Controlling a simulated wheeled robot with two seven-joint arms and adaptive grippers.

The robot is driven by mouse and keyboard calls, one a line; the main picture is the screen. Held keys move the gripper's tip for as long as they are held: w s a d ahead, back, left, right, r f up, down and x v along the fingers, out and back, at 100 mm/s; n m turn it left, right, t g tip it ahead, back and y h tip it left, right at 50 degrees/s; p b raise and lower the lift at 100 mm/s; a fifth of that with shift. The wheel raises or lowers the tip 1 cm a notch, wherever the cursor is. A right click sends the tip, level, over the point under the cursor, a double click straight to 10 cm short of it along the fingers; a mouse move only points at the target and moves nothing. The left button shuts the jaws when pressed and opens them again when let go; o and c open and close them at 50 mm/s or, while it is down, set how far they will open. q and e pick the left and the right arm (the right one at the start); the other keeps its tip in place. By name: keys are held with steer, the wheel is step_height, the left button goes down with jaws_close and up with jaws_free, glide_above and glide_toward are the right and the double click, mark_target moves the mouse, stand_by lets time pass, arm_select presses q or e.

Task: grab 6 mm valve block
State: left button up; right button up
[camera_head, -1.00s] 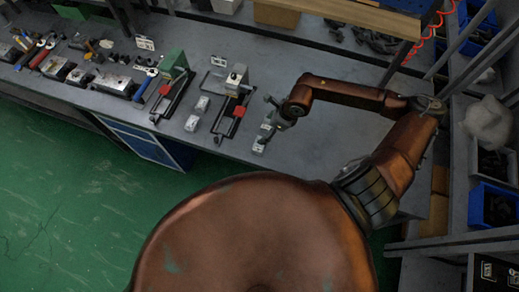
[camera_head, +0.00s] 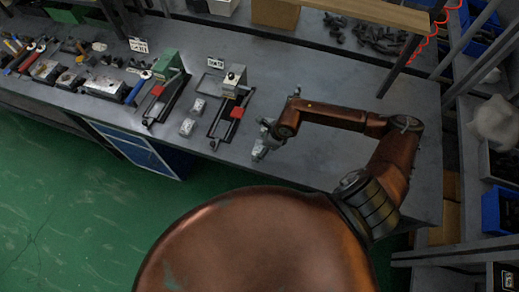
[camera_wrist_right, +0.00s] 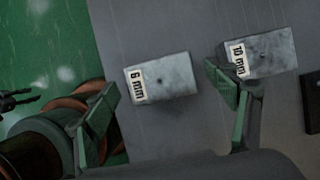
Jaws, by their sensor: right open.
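The 6 mm valve block (camera_wrist_right: 160,79) is a small grey block with a white "6 mm" label, lying on the grey bench in the right wrist view. A similar block labelled "10 mm" (camera_wrist_right: 268,54) lies to its right. In the head view two small pale blocks, a nearer one (camera_head: 187,127) and a farther one (camera_head: 198,107), lie left of my right gripper (camera_head: 263,142); their labels are unreadable there. The right finger overlaps a corner of the 10 mm block in the picture.
A fixture with a red part (camera_head: 237,112) stands between the pale blocks and my right gripper. Another fixture with a green block (camera_head: 168,66) stands farther left. The bench's front edge borders the green floor. The bench right of my gripper is mostly clear.

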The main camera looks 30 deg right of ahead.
steer(key=shift+x, duration=0.75)
arm_select(q)
steer(key=shift+w, duration=0.35)
arm_select(e)
steer(key=shift+c, duration=0.3)
arm_select(q)
steer(key=shift+s, duration=0.2)
arm_select(e)
steer(key=c, duration=1.5)
steer(key=shift+c, duration=0.2)
steer(key=shift+r, duration=0.1)
